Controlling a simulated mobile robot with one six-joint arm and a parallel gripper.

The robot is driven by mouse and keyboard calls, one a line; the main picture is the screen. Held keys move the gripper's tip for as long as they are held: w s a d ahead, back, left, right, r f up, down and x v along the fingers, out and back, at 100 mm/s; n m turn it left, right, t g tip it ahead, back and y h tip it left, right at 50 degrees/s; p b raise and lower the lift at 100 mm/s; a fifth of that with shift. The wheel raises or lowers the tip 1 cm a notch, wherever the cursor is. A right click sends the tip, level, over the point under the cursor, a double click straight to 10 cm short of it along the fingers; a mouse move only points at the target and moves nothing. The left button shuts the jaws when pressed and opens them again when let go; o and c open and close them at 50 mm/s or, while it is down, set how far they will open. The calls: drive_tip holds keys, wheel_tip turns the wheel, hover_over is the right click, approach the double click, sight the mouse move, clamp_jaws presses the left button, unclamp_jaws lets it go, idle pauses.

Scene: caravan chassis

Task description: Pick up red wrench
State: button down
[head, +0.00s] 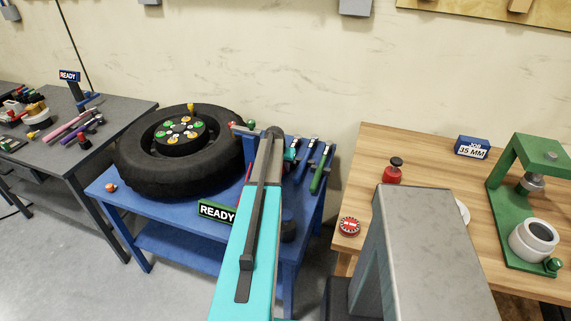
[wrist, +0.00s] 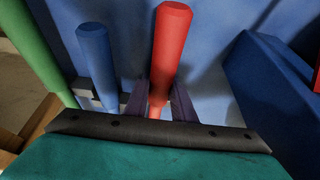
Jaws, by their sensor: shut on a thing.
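The red wrench's handle (wrist: 170,45) stands out in the wrist view, pointing up the picture from between my gripper's dark purple fingers. My gripper (wrist: 159,104) is shut on this handle near its lower visible part. The wrench's head is hidden behind my gripper's body. In the head view my teal arm covers the gripper, so the hold does not show there. I cannot tell whether the wrench is clear of the blue table (head: 106,187).
A blue handle (wrist: 97,58) and a green handle (wrist: 30,45) are close on the left in the wrist view. The green-handled tool (head: 320,171) lies right of my arm. A tyre (head: 150,180) lies left, behind a READY sign (head: 216,211). A wooden bench (head: 375,155) stands right.

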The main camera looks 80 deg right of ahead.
wheel_tip(320, 180, up, 18)
drive_tip(key=b, duration=0.5)
idle(0.4)
idle(0.6)
